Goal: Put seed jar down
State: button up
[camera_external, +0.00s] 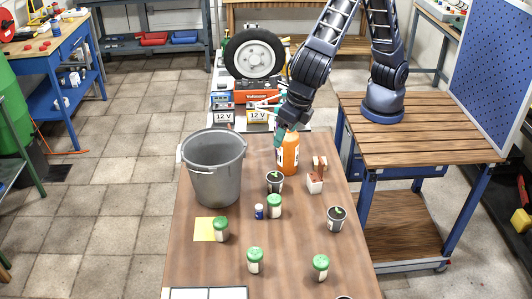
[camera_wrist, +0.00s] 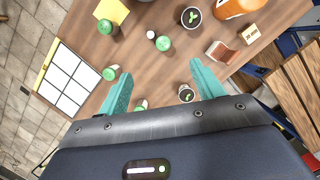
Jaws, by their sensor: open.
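Several seed jars with green lids stand on the wooden workbench (camera_external: 200,270). In the external view my gripper (camera_external: 279,133) is above the bench's far part, by the orange bottle (camera_external: 288,160), partly hidden by my arm.
A grey bucket (camera_external: 214,170) stands at the bench's left edge. Small seedling pots (camera_external: 275,183) (camera_external: 336,219), a blue battery-like cylinder (camera_external: 259,212) and a card holder (camera_external: 315,181) are near the jars. A white gridded tray (camera_external: 205,293) lies at the front left.

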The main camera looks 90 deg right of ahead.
send_near(275, 198)
jog(key=x, duration=0.5)
jog(key=shift+s+a+f, duration=0.1)
jog(key=shift+s+a, duration=0.1)
jog(key=shift+w+x, duration=0.1)
jog(key=shift+x, duration=1.4)
jog(key=shift+w+x, duration=0.15)
jog(key=shift+x, duration=1.35)
jog(key=shift+d, duration=0.15)
jog(key=c, duration=1.2)
jog(key=shift+o, duration=0.2)
